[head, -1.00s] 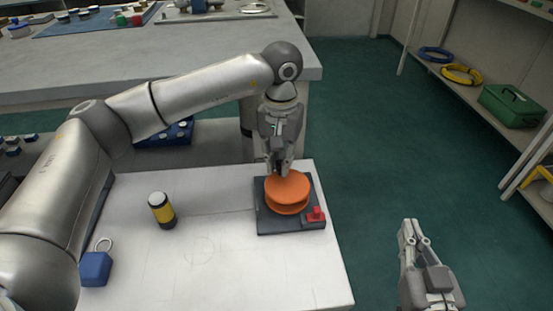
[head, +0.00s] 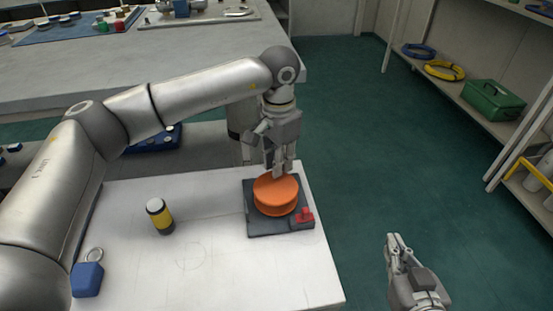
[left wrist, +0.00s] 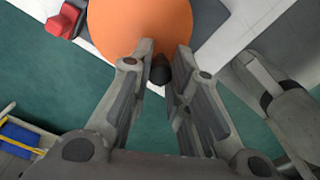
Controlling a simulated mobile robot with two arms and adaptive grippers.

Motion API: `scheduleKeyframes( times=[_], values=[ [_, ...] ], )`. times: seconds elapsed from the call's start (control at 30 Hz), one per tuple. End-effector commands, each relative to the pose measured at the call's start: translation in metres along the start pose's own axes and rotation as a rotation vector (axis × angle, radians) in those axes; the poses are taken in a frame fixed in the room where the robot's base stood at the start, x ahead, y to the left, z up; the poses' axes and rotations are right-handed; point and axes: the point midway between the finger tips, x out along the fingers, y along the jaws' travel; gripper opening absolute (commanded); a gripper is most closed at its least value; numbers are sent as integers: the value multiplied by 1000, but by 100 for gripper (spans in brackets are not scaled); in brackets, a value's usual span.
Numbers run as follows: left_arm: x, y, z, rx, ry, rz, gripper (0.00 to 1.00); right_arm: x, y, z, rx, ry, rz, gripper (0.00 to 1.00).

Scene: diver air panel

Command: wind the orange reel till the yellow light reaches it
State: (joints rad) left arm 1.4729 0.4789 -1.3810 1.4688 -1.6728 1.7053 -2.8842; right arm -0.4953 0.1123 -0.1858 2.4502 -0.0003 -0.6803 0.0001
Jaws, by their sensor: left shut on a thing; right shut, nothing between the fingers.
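The orange reel (head: 276,189) sits on a dark base plate (head: 266,229) near the table's right edge. A red block (head: 303,216) is on the base's front right corner. My left gripper (head: 281,172) is over the reel's far edge, fingers pointing down. In the left wrist view its fingers (left wrist: 162,66) are closed around a small dark knob (left wrist: 160,74) at the rim of the orange disc (left wrist: 140,25). My right gripper (head: 394,240) is shut and empty beyond the table's right side.
A blue block with a ring (head: 87,279) is at the table's front left. The white tabletop (head: 205,270) between light and reel looks clear. A large bench (head: 180,65) stands behind. Right shelves hold a green case (head: 494,100) and coiled hoses (head: 444,70).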

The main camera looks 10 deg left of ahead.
Motion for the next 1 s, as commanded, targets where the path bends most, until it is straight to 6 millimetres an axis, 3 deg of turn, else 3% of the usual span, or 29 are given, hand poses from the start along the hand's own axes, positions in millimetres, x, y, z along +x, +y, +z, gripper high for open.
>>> scheduleKeyframes(
  times=[0.5, 0.53, 0.7, 1.0],
  values=[
    [0, 0, -1, 21, 2, -1, 0, 0, 0, 2, 0, -12, 1, 0],
    [0, 0, -1, 21, 2, -1, 18, 0, 0, 2, 0, -11, 1, 0],
    [0, 0, -1, 21, 1, 0, 40, 0, 0, 2, 0, -9, 1, 0],
    [-1, 0, -1, 21, 1, 0, 41, -2, 0, 3, -1, -12, 1, 0]
  ],
)
